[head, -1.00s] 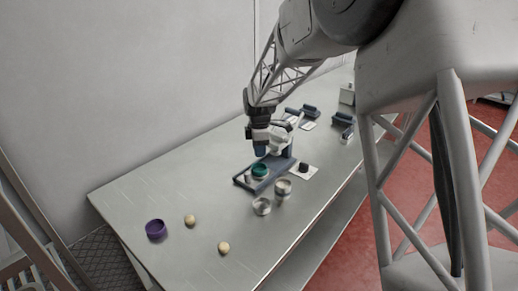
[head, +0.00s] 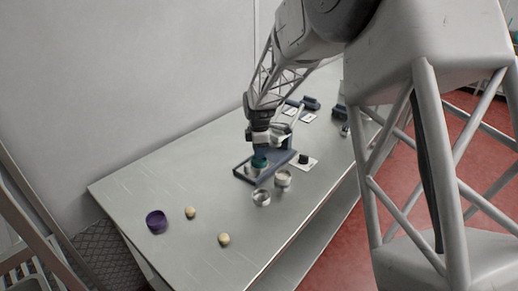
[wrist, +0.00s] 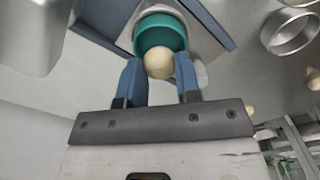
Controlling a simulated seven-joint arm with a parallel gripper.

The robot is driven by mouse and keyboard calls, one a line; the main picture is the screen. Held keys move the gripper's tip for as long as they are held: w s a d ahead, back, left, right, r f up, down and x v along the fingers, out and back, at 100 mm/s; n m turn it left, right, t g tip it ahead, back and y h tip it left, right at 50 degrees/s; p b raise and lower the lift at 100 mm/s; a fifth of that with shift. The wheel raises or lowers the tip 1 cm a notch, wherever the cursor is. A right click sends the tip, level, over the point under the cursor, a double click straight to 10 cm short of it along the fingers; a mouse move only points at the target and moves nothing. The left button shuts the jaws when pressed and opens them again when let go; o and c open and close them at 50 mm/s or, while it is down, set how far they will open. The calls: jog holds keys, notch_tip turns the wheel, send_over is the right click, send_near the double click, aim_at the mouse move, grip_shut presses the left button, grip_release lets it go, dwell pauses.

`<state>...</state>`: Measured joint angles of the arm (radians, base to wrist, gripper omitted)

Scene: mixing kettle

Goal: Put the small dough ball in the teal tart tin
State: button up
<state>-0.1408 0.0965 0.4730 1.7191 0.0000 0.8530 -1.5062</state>
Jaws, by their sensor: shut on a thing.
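My gripper (head: 259,150) is shut on a small pale dough ball (wrist: 158,62), held between the two blue fingertips in the wrist view. The teal tart tin (head: 260,163) sits on a dark blue-grey stand (head: 243,178). In the wrist view the teal tin (wrist: 160,33) is just beyond the ball, and the ball overlaps its near edge. I cannot tell whether the ball is inside the rim or just above it. In the head view the fingers hide the ball and part of the tin.
Two more dough balls (head: 190,212) (head: 223,239) and a purple tin (head: 156,222) are at the near left of the table. Two metal tins (head: 261,197) (head: 283,178) stand close to the stand. Dark blocks and white cards lie farther back. The left table surface is mostly clear.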

jog(key=shift+f, duration=0.4)
dwell(0.9)
jog(key=o, duration=1.4)
jog(key=shift+r, duration=0.1)
jog(key=shift+r, duration=3.4)
